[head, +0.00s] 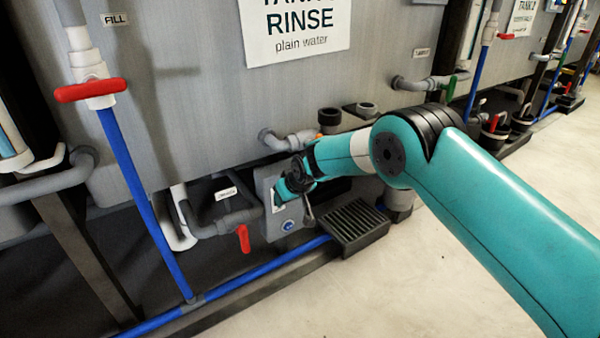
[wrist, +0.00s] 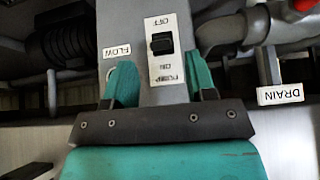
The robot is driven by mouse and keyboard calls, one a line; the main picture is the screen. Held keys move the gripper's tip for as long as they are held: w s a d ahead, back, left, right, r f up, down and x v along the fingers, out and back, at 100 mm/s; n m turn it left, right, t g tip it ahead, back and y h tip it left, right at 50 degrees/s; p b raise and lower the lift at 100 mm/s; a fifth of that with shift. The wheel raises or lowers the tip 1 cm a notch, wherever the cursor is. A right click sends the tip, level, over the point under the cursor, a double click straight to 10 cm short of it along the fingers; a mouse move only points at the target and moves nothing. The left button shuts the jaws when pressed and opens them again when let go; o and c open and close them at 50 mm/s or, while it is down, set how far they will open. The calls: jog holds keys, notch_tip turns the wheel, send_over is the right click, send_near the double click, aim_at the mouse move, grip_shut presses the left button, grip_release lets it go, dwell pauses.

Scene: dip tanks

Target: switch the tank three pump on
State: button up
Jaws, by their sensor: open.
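The pump switch (wrist: 161,43) is a small black knob on a white plate (wrist: 161,68) that reads OFF and PUMP ON, upside down in the wrist view. The knob sits near the OFF word; I cannot tell for sure how it is set. The plate is on a grey control box (head: 270,226) below the tank (head: 200,120), whose sign (head: 297,30) reads RINSE, plain water, with its number cut off. My gripper (head: 291,196) is in front of the box. In the wrist view my gripper (wrist: 161,82) is open, its teal fingers either side of the plate, apart from the knob.
A FLOW label (wrist: 117,51) and a DRAIN label (wrist: 280,95) flank the box. A red drain handle (head: 243,238) hangs to its left, and a grating (head: 352,226) lies to its right. A blue pipe (head: 265,263) runs below. Open floor lies at the lower right.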

jog(key=p+v, duration=0.4)
jog(key=v, duration=0.8)
jog(key=shift+d, duration=0.1)
jog(key=s+d+r+g+p, duration=0.15)
jog(key=s+d+r, duration=0.25)
jog(key=s+r, duration=0.55)
jog(key=s+d+r+g+p, duration=0.15)
jog(key=s+d+r, duration=0.25)
jog(key=s+r, duration=0.5)
jog(key=s+d+r+g+p, duration=0.1)
jog(key=s+d+r, duration=0.25)
jog(key=s, duration=0.65)
jog(key=s+d+r+g+p, duration=0.1)
jog(key=s+d+r, duration=0.25)
jog(key=s, duration=0.65)
notch_tip(320, 180, up, 38)
jog(key=p, duration=3.7)
jog(key=shift+y+p, duration=0.3)
jog(key=shift+p, duration=0.05)
